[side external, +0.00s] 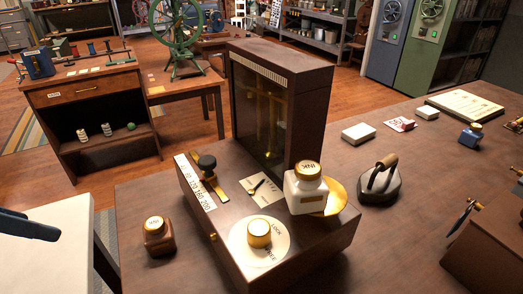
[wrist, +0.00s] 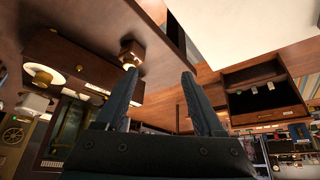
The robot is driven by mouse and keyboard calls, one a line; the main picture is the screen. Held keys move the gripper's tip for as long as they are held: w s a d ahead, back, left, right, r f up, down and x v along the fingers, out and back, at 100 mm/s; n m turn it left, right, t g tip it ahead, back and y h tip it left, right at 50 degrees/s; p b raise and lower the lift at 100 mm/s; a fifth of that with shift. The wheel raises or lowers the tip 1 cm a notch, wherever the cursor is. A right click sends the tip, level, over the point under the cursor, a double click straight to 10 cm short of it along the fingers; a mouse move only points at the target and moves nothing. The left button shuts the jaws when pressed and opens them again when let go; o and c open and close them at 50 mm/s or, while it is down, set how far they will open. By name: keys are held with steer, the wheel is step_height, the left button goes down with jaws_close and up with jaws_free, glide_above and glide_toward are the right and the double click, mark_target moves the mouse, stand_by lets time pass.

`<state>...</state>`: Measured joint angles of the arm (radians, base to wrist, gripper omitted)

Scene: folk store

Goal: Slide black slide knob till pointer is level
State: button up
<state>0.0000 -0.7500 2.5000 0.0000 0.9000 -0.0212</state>
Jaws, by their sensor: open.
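The black slide knob (side external: 207,162) sits on a brass strip beside a numbered white scale (side external: 194,183) on the wooden balance base. A small dark pointer (side external: 258,184) lies over a white card on the base top; it looks slanted, but its exact level is too small to read. A white ink bottle (side external: 305,188) stands on the round brass pan (side external: 338,200). My gripper (wrist: 158,72) is open and empty in the wrist view, pointing toward the table, apart from the balance. The slide knob is not clear in the wrist view.
A brass knob (side external: 259,234) on a white dial sits at the base's front. A brown ink bottle (side external: 158,236) stands left of the base; it also shows in the wrist view (wrist: 131,54). A tall glass-fronted case (side external: 262,115) rises behind. A dark iron (side external: 381,183) stands right.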

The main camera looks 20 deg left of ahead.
steer(key=w+d+r+n+h, duration=0.25)
steer(key=w+r+n, duration=0.2)
steer(key=n, duration=0.45)
steer(key=w+d+r+n+h, duration=0.1)
steer(key=w+d+r+n, duration=0.3)
steer(key=n, duration=0.5)
steer(key=n+h, duration=0.1)
steer(key=n, duration=0.8)
glide_toward(204, 161)
steer(key=shift+g, duration=0.4)
steer(key=shift+w+x, duration=0.2)
steer(key=shift+x, duration=2.2)
steer(key=shift+w+x, duration=0.15)
steer(key=shift+x, duration=2.3)
steer(key=shift+r, duration=0.1)
steer(key=c, duration=0.9)
